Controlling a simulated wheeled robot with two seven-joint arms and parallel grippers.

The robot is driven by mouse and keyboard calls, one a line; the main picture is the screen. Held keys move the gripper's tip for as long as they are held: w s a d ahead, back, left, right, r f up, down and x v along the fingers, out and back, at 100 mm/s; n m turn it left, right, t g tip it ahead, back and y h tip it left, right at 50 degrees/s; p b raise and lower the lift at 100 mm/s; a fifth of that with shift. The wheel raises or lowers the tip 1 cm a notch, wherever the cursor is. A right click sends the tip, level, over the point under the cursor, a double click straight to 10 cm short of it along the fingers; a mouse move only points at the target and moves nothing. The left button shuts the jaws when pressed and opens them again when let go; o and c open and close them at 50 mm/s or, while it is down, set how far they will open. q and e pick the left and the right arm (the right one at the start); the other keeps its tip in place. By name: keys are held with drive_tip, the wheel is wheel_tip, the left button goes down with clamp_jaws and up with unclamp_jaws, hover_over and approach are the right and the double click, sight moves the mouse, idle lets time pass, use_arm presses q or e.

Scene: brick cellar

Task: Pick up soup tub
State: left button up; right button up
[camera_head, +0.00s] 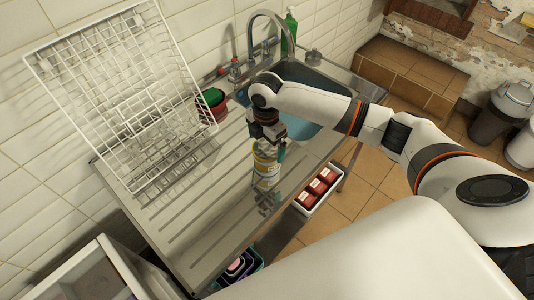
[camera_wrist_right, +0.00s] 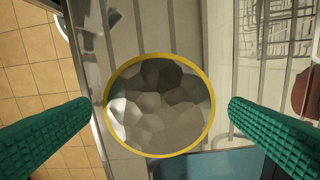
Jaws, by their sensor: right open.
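The soup tub (camera_head: 266,170) stands on the steel draining board (camera_head: 200,213), with yellow and pale sides. In the right wrist view its round top (camera_wrist_right: 160,105) has a yellow rim and a grey, patchy inside. My right gripper (camera_head: 268,143) is over the tub, pointing down. In the wrist view the green ribbed fingers of the right gripper (camera_wrist_right: 160,112) are spread on either side of the rim, with a gap on each side. The gripper hides part of the tub's top in the head view. My left gripper is in neither view.
A white wire rack (camera_head: 125,90) leans on the tiled wall at left. Red and green containers (camera_head: 213,100) stand behind the tub, near the sink (camera_head: 300,120) and tap (camera_head: 268,18). A tray of red items (camera_head: 318,190) lies at the right. Bare board lies left of the tub.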

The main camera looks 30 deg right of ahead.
sight(267, 148)
drive_tip(key=shift+d+f+p, duration=0.15)
drive_tip(key=shift+f+p, duration=0.15)
drive_tip(key=shift+f, duration=1.4)
drive_tip(key=shift+c, duration=0.2)
drive_tip(key=c, duration=1.2)
drive_tip(key=shift+r, duration=0.1)
drive_tip(key=shift+c, duration=0.2)
